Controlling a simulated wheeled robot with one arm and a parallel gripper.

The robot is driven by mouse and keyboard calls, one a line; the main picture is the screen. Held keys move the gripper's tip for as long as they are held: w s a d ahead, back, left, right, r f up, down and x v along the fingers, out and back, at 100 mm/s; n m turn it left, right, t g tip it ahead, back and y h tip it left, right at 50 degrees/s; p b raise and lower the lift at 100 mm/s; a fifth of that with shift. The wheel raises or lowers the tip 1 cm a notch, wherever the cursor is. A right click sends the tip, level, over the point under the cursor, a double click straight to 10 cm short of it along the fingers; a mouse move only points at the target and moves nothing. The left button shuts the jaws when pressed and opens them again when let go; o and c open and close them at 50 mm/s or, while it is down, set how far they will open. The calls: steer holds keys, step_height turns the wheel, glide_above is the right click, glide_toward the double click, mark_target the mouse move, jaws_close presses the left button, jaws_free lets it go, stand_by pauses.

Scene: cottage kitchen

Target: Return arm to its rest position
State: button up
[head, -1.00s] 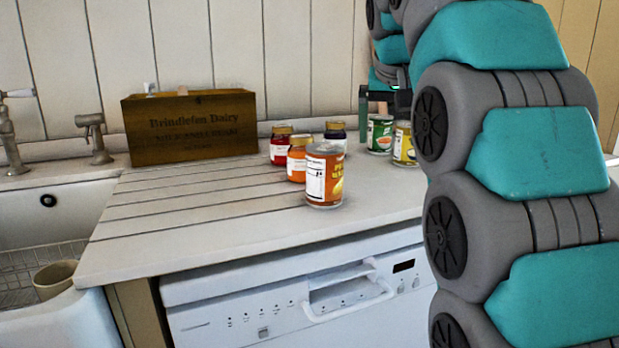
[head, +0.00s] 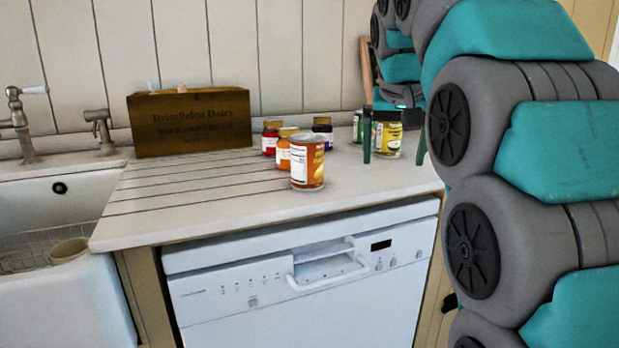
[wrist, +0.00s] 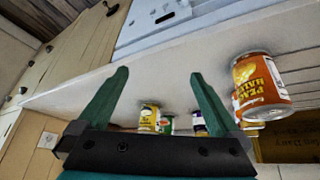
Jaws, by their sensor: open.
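My gripper (wrist: 160,76) is open and empty, with its two dark green fingers apart over the pale counter in the wrist view. In the head view one finger (head: 367,135) shows in front of the yellow-labelled can (head: 388,137) and the green can (head: 358,127). I cannot tell from there how far apart they are. My arm fills the right side of the head view and hides the counter's right end.
An orange-labelled can (head: 307,164) stands nearest the counter's (head: 200,202) front edge. Red (head: 270,138), orange (head: 284,150) and dark (head: 322,130) jars stand behind it. A wooden box (head: 190,125) is against the wall, with a sink (head: 60,200) at left and a dishwasher (head: 230,320) below.

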steer(key=s+f+n+g+y, duration=0.1)
steer(key=s+f+g, duration=0.6)
steer(key=s+f, duration=2.8)
steer(key=shift+s+d+f+n, duration=0.2)
steer(key=shift+s+n, duration=0.1)
steer(key=shift+n, duration=0.2)
